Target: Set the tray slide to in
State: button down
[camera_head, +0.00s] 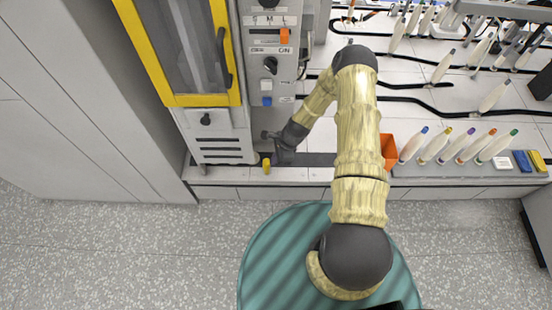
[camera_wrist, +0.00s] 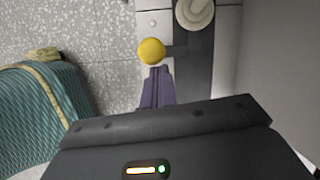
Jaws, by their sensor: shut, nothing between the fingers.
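A small yellow knob (camera_head: 266,166), likely the handle of the tray slide, stands near the front edge of the counter at the left end of a dark strip. In the wrist view the yellow knob (camera_wrist: 151,50) looks round and lies just beyond my fingertips. I cannot tell whether they touch it. My gripper (camera_head: 268,136) is low over the counter, behind the knob in the head view. In the wrist view my gripper (camera_wrist: 158,72) has its fingers together with nothing between them. The slide's body and its in or out setting cannot be made out.
The control panel (camera_head: 269,60) with an orange switch and knobs rises behind my gripper. A yellow-framed door (camera_head: 205,98) stands at the left. An orange bin (camera_head: 389,150) and several bobbins (camera_head: 449,146) are right of my arm. A pale round knob (camera_wrist: 194,12) is near the yellow one.

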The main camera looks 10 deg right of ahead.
jog(key=d+r+p, duration=0.2)
jog(key=d+r, duration=0.5)
jog(key=r, duration=0.2)
jog(key=shift+s+d, duration=0.15)
jog(key=shift+d, duration=0.2)
jog(key=shift+r, duration=0.1)
